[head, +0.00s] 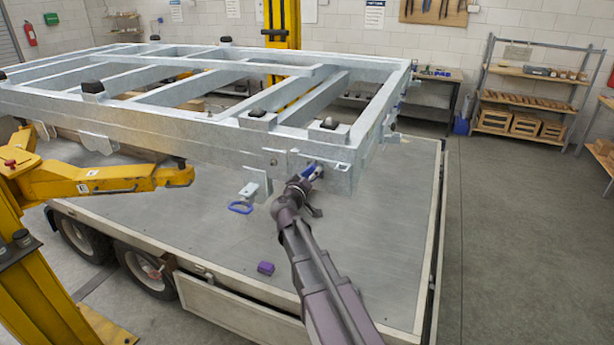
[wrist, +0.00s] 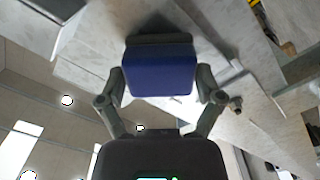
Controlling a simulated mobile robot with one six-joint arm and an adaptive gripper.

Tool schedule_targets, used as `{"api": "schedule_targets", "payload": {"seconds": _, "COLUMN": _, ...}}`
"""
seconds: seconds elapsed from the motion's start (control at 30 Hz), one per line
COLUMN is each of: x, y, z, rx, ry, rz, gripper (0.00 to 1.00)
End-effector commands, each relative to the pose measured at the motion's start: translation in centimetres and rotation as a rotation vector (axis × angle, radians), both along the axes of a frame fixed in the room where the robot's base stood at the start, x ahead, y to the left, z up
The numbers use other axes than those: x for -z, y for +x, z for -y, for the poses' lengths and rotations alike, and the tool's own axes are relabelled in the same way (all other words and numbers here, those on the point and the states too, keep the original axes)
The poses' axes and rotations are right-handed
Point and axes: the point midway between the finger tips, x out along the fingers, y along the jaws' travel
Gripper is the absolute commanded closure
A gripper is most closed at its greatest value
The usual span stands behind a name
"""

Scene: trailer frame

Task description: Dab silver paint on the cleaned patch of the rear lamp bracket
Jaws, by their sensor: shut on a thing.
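My gripper (head: 304,181) is at the near right corner of the galvanised trailer frame (head: 225,120). It is shut on a blue block-like thing (wrist: 160,75), which sits between the two fingers in the wrist view. In the head view the blue thing (head: 312,172) shows small at the fingertips, close to a plate-like bracket (head: 340,165) on the frame's end. I cannot tell whether it touches the metal. Its far end is hidden. No cleaned patch or silver paint can be made out.
Left of my gripper, a small bracket (head: 256,182) hangs below the frame, with a blue loop (head: 240,208) beside it. A purple block (head: 265,268) lies on the grey deck (head: 390,230). Yellow lift arms (head: 110,180) stand at the left. The floor at right is clear.

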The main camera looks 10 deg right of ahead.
Motion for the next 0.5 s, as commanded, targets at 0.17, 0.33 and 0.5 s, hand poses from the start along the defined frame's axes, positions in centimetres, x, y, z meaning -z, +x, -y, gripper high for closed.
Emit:
{"api": "schedule_targets", "payload": {"seconds": 0.17, "x": -0.01, "y": 0.04, "z": 0.13, "rx": 0.003, "ry": 0.000, "rz": 0.000, "gripper": 0.53}}
{"api": "schedule_targets", "payload": {"seconds": 0.33, "x": -0.01, "y": -0.03, "z": 0.21, "rx": 0.004, "ry": 0.000, "rz": 0.001, "gripper": 0.53}}
{"api": "schedule_targets", "payload": {"seconds": 0.5, "x": -0.01, "y": -0.53, "z": 0.78, "rx": 0.004, "ry": 0.000, "rz": 0.000, "gripper": 0.53}}
